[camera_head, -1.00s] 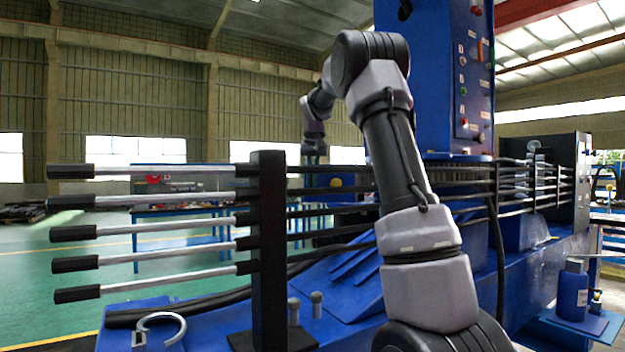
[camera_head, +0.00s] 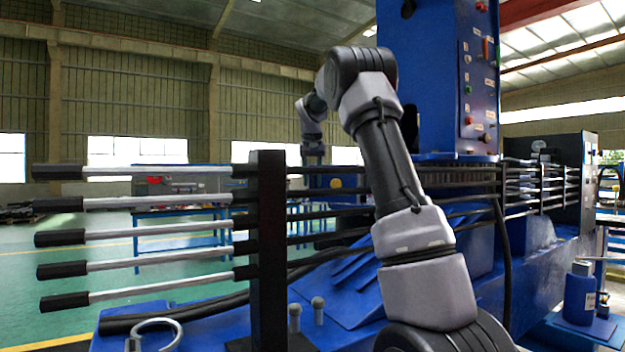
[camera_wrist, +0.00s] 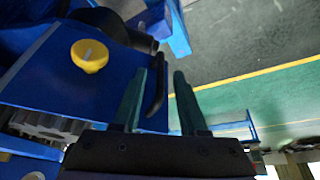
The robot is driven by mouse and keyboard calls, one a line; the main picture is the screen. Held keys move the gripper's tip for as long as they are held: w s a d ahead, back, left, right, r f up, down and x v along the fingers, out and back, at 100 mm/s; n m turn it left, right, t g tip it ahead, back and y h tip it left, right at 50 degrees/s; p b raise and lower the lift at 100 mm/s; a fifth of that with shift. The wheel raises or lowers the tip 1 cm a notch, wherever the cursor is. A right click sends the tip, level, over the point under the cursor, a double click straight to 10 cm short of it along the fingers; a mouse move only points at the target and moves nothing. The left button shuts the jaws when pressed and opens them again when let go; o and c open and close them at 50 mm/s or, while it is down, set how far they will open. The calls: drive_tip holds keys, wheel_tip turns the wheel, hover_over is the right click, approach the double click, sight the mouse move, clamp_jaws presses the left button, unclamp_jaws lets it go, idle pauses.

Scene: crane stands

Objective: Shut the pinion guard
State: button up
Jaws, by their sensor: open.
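A flat blue panel (camera_wrist: 60,85) with a round yellow knob (camera_wrist: 90,56) fills the left of the wrist view; it looks like the pinion guard. A slim black bar handle (camera_wrist: 157,84) stands at its right edge. Grey gear teeth (camera_wrist: 40,124) show uncovered below the panel. My gripper (camera_wrist: 165,76) is open, its two dark green fingers on either side of the handle's line; I cannot tell whether they touch it. In the head view the yellow knob (camera_head: 336,183) is small, and my gripper (camera_head: 313,156) is just above and left of it.
Black-tipped levers on a black post (camera_head: 267,240) stand in front, with dark rods running right behind my arm. A blue control column (camera_head: 437,90) rises behind. A blue bottle (camera_head: 578,295) stands on a ledge at right. Green floor (camera_wrist: 270,95) is clear beyond the fingers.

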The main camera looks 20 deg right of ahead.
drive_tip(key=v, duration=1)
drive_tip(key=shift+s+r, duration=0.15)
drive_tip(key=shift+r, duration=0.25)
